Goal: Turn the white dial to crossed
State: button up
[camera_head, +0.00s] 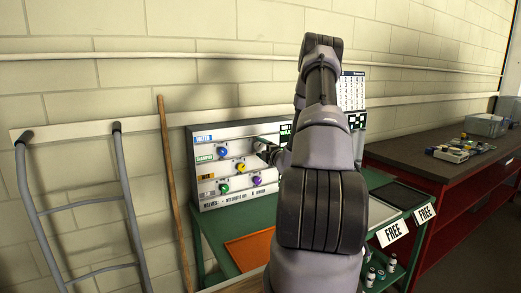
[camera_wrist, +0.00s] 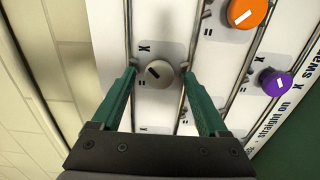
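My gripper (camera_wrist: 159,72) is open, with one green finger on each side of the dial and a visible gap on both sides. The fingertips are at the dial, but I cannot tell their depth against the panel. In the head view my gripper (camera_head: 268,147) is at the right part of the dial panel (camera_head: 220,134), and the white dial is hidden there.
An orange dial (camera_wrist: 247,12) and a purple dial (camera_wrist: 275,82) lie to the right in the wrist view. Blue (camera_head: 223,152), yellow (camera_head: 241,167) and green (camera_head: 224,188) dials show in the head view. An orange tray (camera_head: 250,250) lies on the green bench below.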

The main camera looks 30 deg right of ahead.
jog(key=s, duration=1)
jog(key=shift+s, duration=0.4)
